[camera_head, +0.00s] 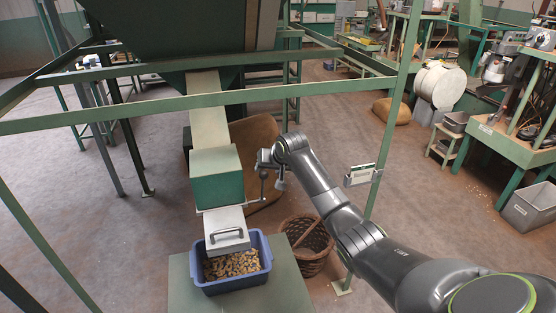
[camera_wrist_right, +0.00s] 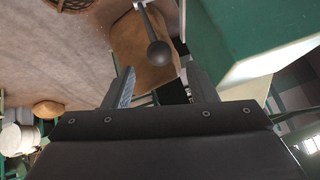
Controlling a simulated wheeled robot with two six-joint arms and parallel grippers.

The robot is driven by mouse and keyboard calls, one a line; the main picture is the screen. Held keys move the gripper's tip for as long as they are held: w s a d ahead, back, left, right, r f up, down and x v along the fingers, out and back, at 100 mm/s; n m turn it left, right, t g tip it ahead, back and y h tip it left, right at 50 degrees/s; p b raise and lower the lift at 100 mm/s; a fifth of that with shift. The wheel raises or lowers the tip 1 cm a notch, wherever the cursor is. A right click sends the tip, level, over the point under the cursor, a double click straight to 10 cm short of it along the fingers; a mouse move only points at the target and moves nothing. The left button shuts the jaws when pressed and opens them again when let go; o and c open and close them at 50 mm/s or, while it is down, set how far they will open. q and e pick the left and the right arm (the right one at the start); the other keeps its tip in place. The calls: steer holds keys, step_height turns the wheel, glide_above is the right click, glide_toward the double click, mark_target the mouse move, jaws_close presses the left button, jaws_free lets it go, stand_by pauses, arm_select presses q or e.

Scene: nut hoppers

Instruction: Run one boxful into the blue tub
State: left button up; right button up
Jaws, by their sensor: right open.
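The blue tub (camera_head: 206,281) stands on a green stand below the chute and holds a layer of brown nuts (camera_head: 232,264). Above it is a green box (camera_head: 217,176) on the sloping chute, with a pale, handled metal flap (camera_head: 227,231) at its lower end. A lever with a dark ball knob (camera_wrist_right: 159,53) rises at the box's right side. My right gripper (camera_head: 265,160) is at the lever's top. In the wrist view its fingers (camera_wrist_right: 160,76) are apart, with the knob just ahead between their tips; no contact shows. My left gripper is out of view.
A green frame rail (camera_head: 200,101) crosses in front of the chute, with a post (camera_head: 394,120) on the right. A wicker basket (camera_head: 309,247) stands right of the tub, and a brown sack (camera_head: 254,150) lies behind the lever. Open floor lies left of the stand.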

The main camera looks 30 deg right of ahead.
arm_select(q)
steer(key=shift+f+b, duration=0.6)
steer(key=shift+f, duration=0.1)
arm_select(e)
steer(key=v, duration=0.8)
steer(key=shift+r, duration=0.2)
steer(key=shift+s, duration=0.15)
steer(key=shift+c, duration=0.3)
